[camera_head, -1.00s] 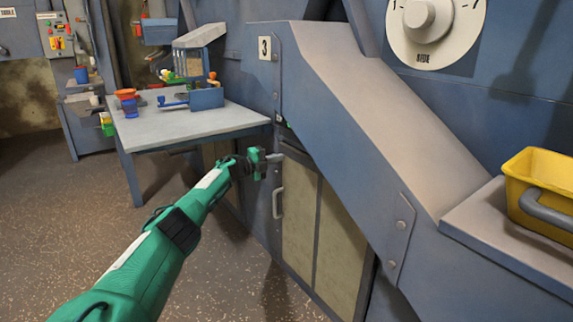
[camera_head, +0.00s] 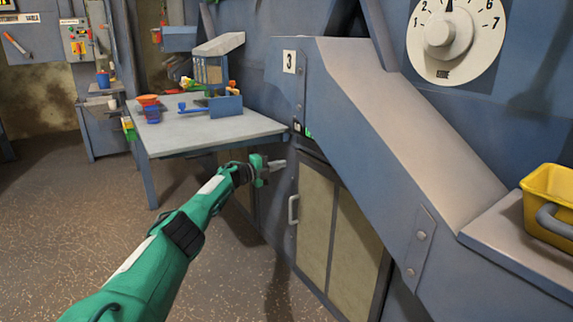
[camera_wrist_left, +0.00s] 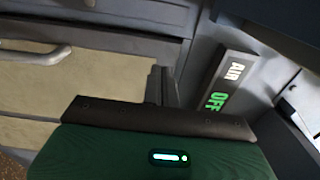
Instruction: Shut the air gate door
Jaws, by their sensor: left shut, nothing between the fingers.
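The air gate door (camera_head: 316,222) is a beige panelled door in a dark frame under the sloping chute marked 3. It looks flush, or nearly flush, with its frame. Its pale bar handle (camera_head: 293,209) is at the left edge; the handle also shows at upper left in the left wrist view (camera_wrist_left: 38,55). My left gripper (camera_head: 279,165) is shut and empty, just above and left of the handle and apart from it. Its shut fingers (camera_wrist_left: 163,84) show in the wrist view. A lit sign reading AIR OFF (camera_wrist_left: 226,85) is beside them. My right gripper is out of view.
A grey table (camera_head: 205,131) with small coloured items stands left of the chute (camera_head: 400,125). A yellow bucket (camera_head: 551,197) sits on a ledge at right. A dial (camera_head: 447,35) is on the back wall. The floor (camera_head: 110,215) at left is clear.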

